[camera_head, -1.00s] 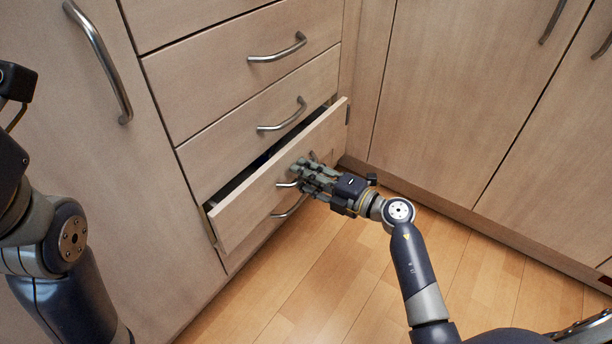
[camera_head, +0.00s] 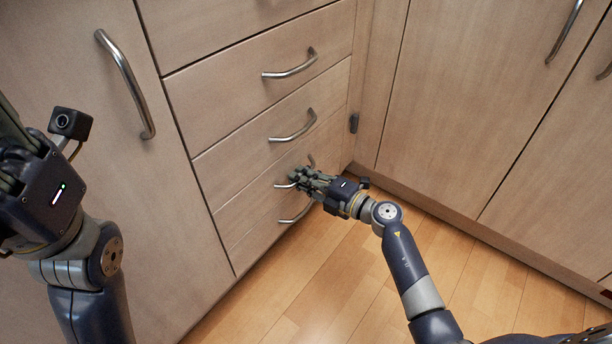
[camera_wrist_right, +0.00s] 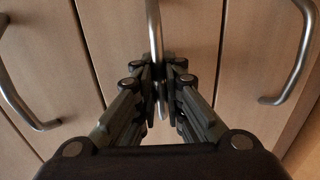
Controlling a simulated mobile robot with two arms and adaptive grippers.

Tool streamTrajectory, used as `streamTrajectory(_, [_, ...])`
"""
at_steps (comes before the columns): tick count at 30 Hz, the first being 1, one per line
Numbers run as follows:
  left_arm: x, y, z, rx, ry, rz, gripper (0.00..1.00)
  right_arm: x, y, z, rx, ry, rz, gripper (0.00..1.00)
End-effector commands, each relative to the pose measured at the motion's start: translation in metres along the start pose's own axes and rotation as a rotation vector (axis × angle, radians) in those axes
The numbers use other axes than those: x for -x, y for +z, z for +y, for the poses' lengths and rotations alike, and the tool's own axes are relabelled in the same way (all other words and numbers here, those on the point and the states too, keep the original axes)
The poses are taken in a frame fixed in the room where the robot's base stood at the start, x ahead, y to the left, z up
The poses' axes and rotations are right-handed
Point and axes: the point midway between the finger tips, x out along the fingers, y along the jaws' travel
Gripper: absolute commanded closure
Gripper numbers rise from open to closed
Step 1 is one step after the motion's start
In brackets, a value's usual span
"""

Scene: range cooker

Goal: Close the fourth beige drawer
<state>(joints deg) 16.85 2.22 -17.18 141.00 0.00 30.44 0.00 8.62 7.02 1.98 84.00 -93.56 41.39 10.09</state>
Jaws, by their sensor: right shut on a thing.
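The fourth beige drawer (camera_head: 238,207) sits in the stack of drawers, its front now level with the fronts around it; no gap shows above it. My right gripper (camera_head: 290,178) is shut on this drawer's curved metal handle (camera_wrist_right: 153,28), which runs between the fingers in the right wrist view (camera_wrist_right: 160,88). The gripper hides most of the handle in the head view. My left gripper (camera_head: 14,130) is at the left edge of the head view, away from the drawers and partly cut off; its fingertips are not seen.
The third drawer's handle (camera_head: 293,127) is just above my right gripper, and the bottom drawer's handle (camera_head: 296,214) just below. A tall door (camera_head: 150,210) stands left, corner cabinet doors (camera_head: 440,110) right. The wooden floor (camera_head: 300,285) in front is clear.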

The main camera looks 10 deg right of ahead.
Motion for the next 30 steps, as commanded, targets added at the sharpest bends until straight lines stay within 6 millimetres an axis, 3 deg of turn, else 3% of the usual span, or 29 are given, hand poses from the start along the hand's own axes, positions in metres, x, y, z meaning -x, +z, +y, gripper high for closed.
streamTrajectory(4, [0.000, 0.000, 0.000, 0.000, 0.001, 0.001, 0.70, -0.001, 0.001, 0.002, -0.003, 0.005, -0.005, 1.00])
streamTrajectory(6, [0.000, 0.000, 0.000, 0.000, 0.001, 0.001, 0.70, -0.001, 0.002, 0.002, -0.003, 0.005, -0.005, 0.80])
streamTrajectory(8, [0.000, 0.000, 0.000, 0.000, 0.001, 0.001, 0.70, -0.001, 0.001, 0.002, -0.003, 0.005, -0.005, 0.70])
streamTrajectory(20, [0.000, -0.001, 0.000, 0.000, 0.000, 0.004, 0.70, 0.004, 0.001, 0.000, -0.001, 0.001, -0.004, 0.70])
streamTrajectory(23, [0.000, -0.001, 0.000, 0.000, 0.000, 0.003, 0.70, 0.016, 0.001, -0.001, -0.001, 0.001, -0.004, 0.70])
streamTrajectory(30, [0.000, -0.001, 0.000, 0.000, 0.000, 0.003, 0.70, 0.067, 0.000, -0.001, 0.001, -0.002, -0.002, 0.70])
